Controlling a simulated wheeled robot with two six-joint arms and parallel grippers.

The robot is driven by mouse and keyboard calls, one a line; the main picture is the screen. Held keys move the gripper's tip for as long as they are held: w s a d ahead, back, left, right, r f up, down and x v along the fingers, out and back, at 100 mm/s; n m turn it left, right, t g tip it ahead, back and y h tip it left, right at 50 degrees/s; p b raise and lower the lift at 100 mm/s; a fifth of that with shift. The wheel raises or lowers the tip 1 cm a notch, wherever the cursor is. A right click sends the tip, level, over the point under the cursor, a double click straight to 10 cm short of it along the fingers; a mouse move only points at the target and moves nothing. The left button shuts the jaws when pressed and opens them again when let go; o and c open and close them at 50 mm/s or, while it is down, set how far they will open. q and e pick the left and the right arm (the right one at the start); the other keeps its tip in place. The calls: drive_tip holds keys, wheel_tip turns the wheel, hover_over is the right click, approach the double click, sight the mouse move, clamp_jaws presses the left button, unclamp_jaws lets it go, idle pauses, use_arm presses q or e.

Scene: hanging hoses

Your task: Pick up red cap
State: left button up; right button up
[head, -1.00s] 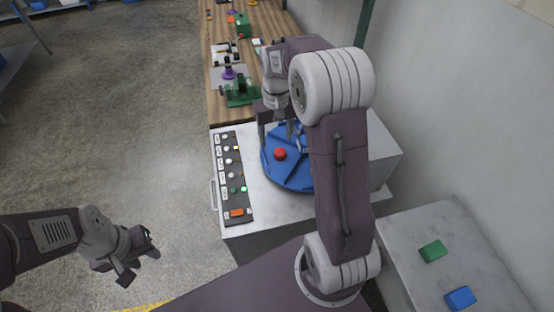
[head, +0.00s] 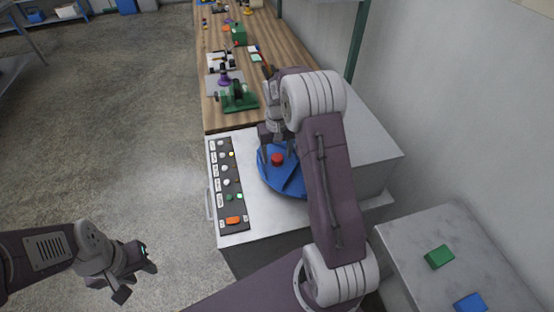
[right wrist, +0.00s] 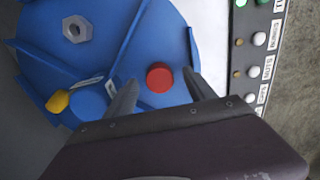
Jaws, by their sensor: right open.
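The red cap (head: 277,159) stands on a blue round partitioned tray (head: 270,184) on the white bench. In the right wrist view the red cap (right wrist: 160,77) lies between the finger directions of my right gripper (right wrist: 160,84). That gripper is open, its two dark fingers on either side of the cap in that view. In the head view my right gripper (head: 278,150) is just behind and above the cap; contact cannot be made out. My left gripper (head: 137,280) is empty, its fingers apart, over the floor at lower left.
The blue tray also holds a metal nut (right wrist: 77,29) and a yellow piece (right wrist: 57,101), between raised dividers. A button panel (head: 229,190) lies left of it. A wooden bench (head: 257,60) with tools is behind. Green (head: 439,256) and blue (head: 470,303) blocks sit at right.

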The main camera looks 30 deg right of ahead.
sight(277, 156)
drive_tip(key=shift+f, duration=0.45)
clamp_jaws()
drive_tip(key=shift+r, duration=0.1)
wheel_tip(277, 156, up, 4)
drive_tip(key=shift+w+r, duration=0.1)
drive_tip(key=shift+r, duration=0.05)
drive_tip(key=s+a+r, duration=0.5)
drive_tip(key=a+r, duration=0.1)
drive_tip(key=a, duration=0.4)
drive_tip(key=shift+a+r, duration=0.3)
drive_tip(key=shift+r, duration=0.05)
